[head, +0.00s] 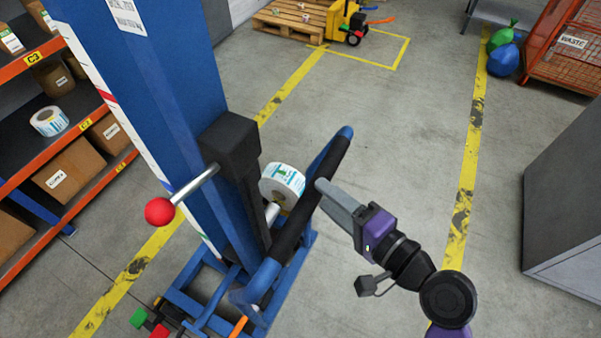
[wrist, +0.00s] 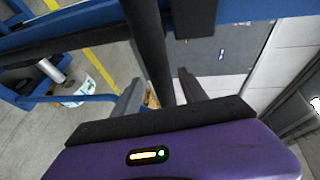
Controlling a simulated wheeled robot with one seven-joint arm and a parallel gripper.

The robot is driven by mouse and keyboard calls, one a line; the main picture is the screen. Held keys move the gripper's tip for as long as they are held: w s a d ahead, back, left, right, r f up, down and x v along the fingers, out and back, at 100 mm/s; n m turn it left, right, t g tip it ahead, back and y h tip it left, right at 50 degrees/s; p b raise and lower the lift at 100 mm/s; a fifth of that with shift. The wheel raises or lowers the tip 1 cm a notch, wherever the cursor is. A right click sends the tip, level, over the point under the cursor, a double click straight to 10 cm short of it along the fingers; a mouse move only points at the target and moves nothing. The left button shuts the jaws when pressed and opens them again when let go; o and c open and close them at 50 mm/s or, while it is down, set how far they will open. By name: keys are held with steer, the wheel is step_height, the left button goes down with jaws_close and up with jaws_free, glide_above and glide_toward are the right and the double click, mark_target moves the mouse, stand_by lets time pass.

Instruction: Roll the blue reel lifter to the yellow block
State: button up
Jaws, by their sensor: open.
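The blue reel lifter (head: 187,85) stands upright at left-centre in the head view, with a tall column, a low wheeled base and a white label reel (head: 283,184) on its spindle. Its handle has a long black grip (head: 301,206), running diagonally at the lifter's right side. My gripper (head: 322,190) is at this grip, open; in the wrist view the dark bar (wrist: 150,45) runs between the two spread fingers (wrist: 160,94). Whether they touch it I cannot tell. A yellow block-like object (head: 340,20) stands at the top of the head view, beside a pallet.
An orange-edged shelf (head: 68,144) with boxes is close on the left. A wooden pallet (head: 290,20) lies at the back. A grey cabinet (head: 565,190) and an orange waste cage (head: 570,45) stand right. Floor between the yellow lines (head: 390,120) is clear.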

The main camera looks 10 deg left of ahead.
steer(key=p+x, duration=0.1)
steer(key=x, duration=0.6)
steer(key=shift+w, duration=0.2)
steer(key=shift+a+f, duration=0.1)
steer(key=shift+f, duration=0.05)
steer(key=shift+c, duration=0.2)
jaws_close()
stand_by(0.9)
